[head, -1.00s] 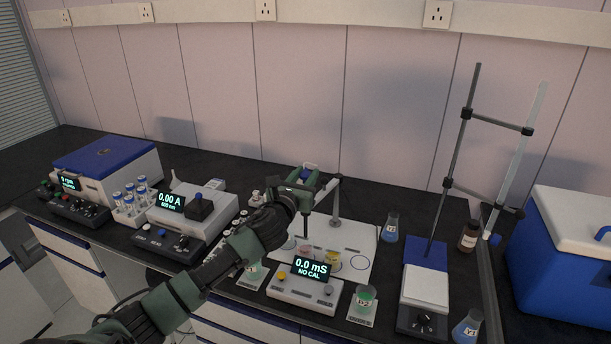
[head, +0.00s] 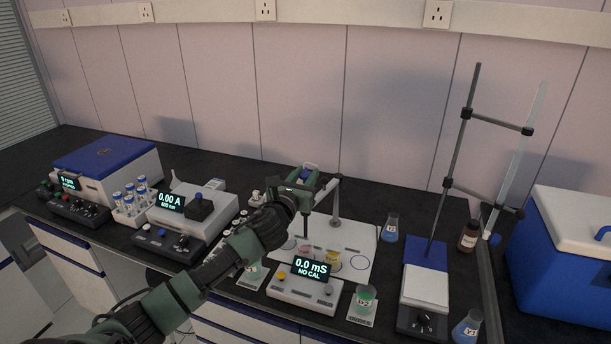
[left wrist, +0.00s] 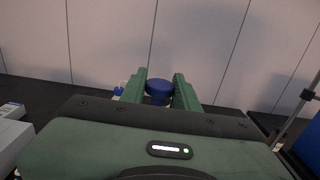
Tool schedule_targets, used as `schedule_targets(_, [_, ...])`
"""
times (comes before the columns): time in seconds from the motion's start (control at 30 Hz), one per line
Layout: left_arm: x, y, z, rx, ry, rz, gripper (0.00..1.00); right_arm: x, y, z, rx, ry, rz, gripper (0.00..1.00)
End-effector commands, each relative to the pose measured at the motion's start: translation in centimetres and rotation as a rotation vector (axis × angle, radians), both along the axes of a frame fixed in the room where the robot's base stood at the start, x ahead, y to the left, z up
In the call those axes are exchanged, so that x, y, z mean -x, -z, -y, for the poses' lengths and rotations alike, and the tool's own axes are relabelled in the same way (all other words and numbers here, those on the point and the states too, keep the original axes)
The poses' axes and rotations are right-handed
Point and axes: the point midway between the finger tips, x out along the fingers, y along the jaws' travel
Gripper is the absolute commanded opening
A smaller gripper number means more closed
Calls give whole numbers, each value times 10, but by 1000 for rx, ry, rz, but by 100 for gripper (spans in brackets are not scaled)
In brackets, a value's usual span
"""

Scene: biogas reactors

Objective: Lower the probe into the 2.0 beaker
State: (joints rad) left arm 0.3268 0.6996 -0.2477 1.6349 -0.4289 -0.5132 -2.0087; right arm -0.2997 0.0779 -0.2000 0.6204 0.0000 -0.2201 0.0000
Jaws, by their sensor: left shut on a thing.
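My left gripper (head: 303,184) is shut on the probe, above the white plate (head: 357,240) of the stand. The probe's blue cap (left wrist: 159,88) shows between the green fingers in the left wrist view; its top (head: 306,171) also shows in the head view. A thin dark stem hangs below the gripper toward the beakers. A yellow-orange beaker (head: 333,258) and a pinkish beaker (head: 305,246) stand on the plate, partly hidden by my arm and the meter. I cannot read which is 2.0, or tell whether the tip is inside one. My right gripper is not in view.
The conductivity meter (head: 306,287) reads 0.0 mS, NO CAL, in front of the plate. A green beaker (head: 364,299) stands to its right. The stand's post (head: 336,205) rises behind the beakers. A blue flask (head: 391,227) and a stirrer (head: 425,287) are further right.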

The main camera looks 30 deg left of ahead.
Motion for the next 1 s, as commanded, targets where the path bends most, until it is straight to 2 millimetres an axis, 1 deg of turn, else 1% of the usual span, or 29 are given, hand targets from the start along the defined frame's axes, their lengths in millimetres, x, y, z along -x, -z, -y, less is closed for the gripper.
schedule_targets(0.27, [0, 1, 0, 0, 0, 0, 0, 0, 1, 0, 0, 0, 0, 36])
schedule_targets(0.37, [0, 14, 0, -1, -1, -1, 0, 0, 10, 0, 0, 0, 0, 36])
schedule_targets(0.5, [0, 51, 0, -1, -1, -3, 0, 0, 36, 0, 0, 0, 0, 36])
schedule_targets(0.63, [0, 75, 0, -1, 0, -2, 0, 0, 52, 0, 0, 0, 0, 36])
schedule_targets(0.73, [0, 83, 0, -1, 0, -1, 0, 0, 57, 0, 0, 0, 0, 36])
schedule_targets(1.0, [0, 85, 0, 1, 0, -5, 0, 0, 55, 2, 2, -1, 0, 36])
